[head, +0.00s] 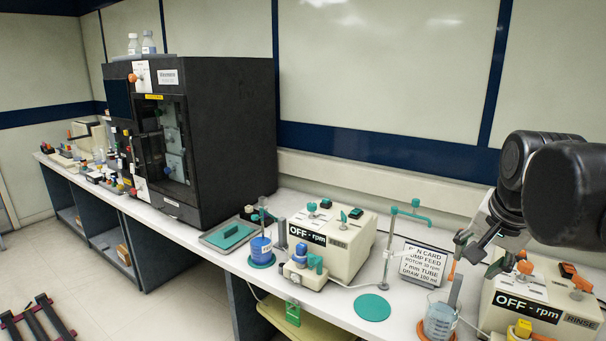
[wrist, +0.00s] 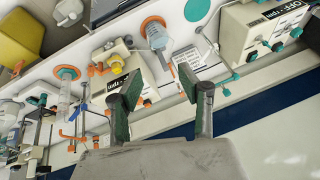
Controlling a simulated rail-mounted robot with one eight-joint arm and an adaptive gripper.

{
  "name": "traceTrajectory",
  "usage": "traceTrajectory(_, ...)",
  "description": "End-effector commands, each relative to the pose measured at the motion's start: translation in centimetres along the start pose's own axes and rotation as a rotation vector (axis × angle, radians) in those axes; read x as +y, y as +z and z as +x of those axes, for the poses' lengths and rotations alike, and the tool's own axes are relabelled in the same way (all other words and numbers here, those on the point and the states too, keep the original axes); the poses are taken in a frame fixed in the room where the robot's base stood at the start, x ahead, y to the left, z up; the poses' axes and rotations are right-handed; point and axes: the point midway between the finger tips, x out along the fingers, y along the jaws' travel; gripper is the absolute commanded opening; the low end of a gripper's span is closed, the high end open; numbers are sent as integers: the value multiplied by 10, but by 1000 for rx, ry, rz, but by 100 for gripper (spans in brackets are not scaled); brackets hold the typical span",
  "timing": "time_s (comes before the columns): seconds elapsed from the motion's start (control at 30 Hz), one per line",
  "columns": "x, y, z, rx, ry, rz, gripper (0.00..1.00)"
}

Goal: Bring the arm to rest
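My gripper (head: 478,254) hangs at the right of the head view, above the bench beside the right-hand pump box (head: 530,305). In the wrist view my gripper (wrist: 165,92) shows two green-padded fingers spread wide apart. Nothing is between them; only the bench things show beyond. The arm is bent, with its dark links at the upper right of the head view. The fingers look apart from the pump box, but the exact gap to it cannot be told.
The white bench (head: 210,237) carries a left pump box (head: 345,240), a teal stand (head: 390,245), a printed card (head: 424,266), a beaker of bluish liquid (head: 439,321) and a blue container (head: 261,250). A large black cabinet (head: 235,140) stands farther left. The wall (head: 390,75) is behind.

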Motion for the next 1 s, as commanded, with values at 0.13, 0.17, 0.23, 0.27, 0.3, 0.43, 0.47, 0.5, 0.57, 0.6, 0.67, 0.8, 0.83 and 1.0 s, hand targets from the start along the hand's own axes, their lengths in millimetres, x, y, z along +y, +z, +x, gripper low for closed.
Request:
traceTrajectory(0.13,-5,65,11,28,-61,-244,37)
traceTrajectory(0.17,-6,76,13,36,-73,-294,37)
traceTrajectory(0.23,-6,103,20,54,-100,-406,37)
traceTrajectory(0.27,-5,114,22,62,-110,-452,37)
traceTrajectory(0.3,-4,128,26,71,-124,-508,37)
traceTrajectory(0.43,0,162,36,102,-159,-657,37)
traceTrajectory(0.47,1,168,38,108,-164,-682,37)
traceTrajectory(0.5,1,174,40,114,-171,-711,37)
traceTrajectory(0.57,3,180,42,120,-177,-741,37)
traceTrajectory(0.6,3,183,43,124,-180,-754,37)
traceTrajectory(0.67,3,185,44,126,-182,-765,37)
traceTrajectory(0.8,3,185,44,127,-183,-769,37)
traceTrajectory(0.83,3,185,44,127,-183,-768,37)
traceTrajectory(1.0,3,185,44,127,-182,-767,37)
